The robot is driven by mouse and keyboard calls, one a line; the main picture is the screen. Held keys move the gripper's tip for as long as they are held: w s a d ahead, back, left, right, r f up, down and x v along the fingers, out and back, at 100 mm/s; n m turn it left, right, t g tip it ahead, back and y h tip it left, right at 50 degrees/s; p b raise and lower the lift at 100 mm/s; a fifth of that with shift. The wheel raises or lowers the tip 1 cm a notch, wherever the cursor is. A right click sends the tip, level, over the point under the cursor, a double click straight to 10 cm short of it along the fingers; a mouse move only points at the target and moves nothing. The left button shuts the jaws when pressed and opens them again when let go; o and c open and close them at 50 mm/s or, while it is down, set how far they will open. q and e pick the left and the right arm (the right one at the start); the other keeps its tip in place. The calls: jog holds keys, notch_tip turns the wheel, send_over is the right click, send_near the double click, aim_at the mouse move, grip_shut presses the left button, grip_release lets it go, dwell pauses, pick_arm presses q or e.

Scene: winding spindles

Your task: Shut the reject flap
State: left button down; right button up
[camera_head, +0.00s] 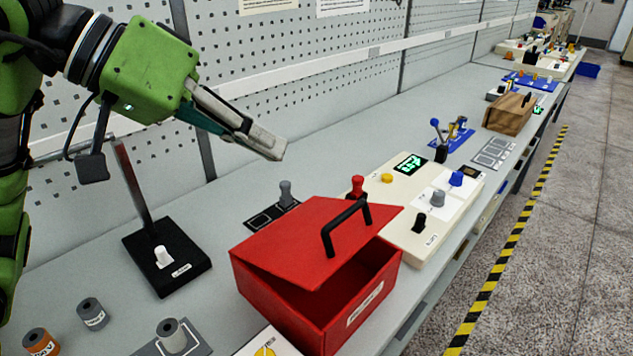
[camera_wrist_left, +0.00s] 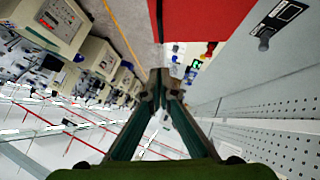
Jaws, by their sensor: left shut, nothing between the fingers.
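The reject flap is taken to be the red lid (camera_head: 300,238) with a black handle (camera_head: 344,226), on a red box (camera_head: 318,315) near the bench's front. The lid is ajar: its front edge is raised and a dark gap shows above the labelled front wall. Red also shows at the top of the left wrist view (camera_wrist_left: 205,18). My left gripper (camera_head: 272,150) is shut and empty, in the air behind and above the box, apart from the lid. Its fingertips show together in the left wrist view (camera_wrist_left: 160,82). My right gripper is not in view.
A cream control panel (camera_head: 405,190) with knobs stands right of the box. A black base with an upright post (camera_head: 165,262) stands to the left, with spools (camera_head: 92,314) in front. A perforated wall (camera_head: 250,70) runs behind the bench. A wooden box (camera_head: 510,113) stands farther along.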

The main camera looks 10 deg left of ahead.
aim_at(340, 216)
pick_arm(q)
jog(key=shift+n+h, duration=0.5)
jog(key=shift+h, duration=0.1)
jog(key=p+x, duration=0.1)
jog(key=x, duration=0.3)
jog(key=a+f+p+x, duration=0.1)
jog(key=x, duration=0.2)
jog(key=f+p+x, duration=0.1)
jog(key=x, duration=0.3)
jog(key=shift+a+f, duration=0.1)
jog(key=shift+f, duration=0.25)
jog(key=shift+s+d+f, duration=0.2)
jog(key=shift+f, duration=0.3)
jog(key=f+b, duration=0.1)
jog(key=b, duration=0.1)
jog(key=s+d+f+b, duration=0.1)
jog(key=b, duration=0.1)
jog(key=shift+d+f, duration=0.2)
jog(key=shift+r, duration=0.25)
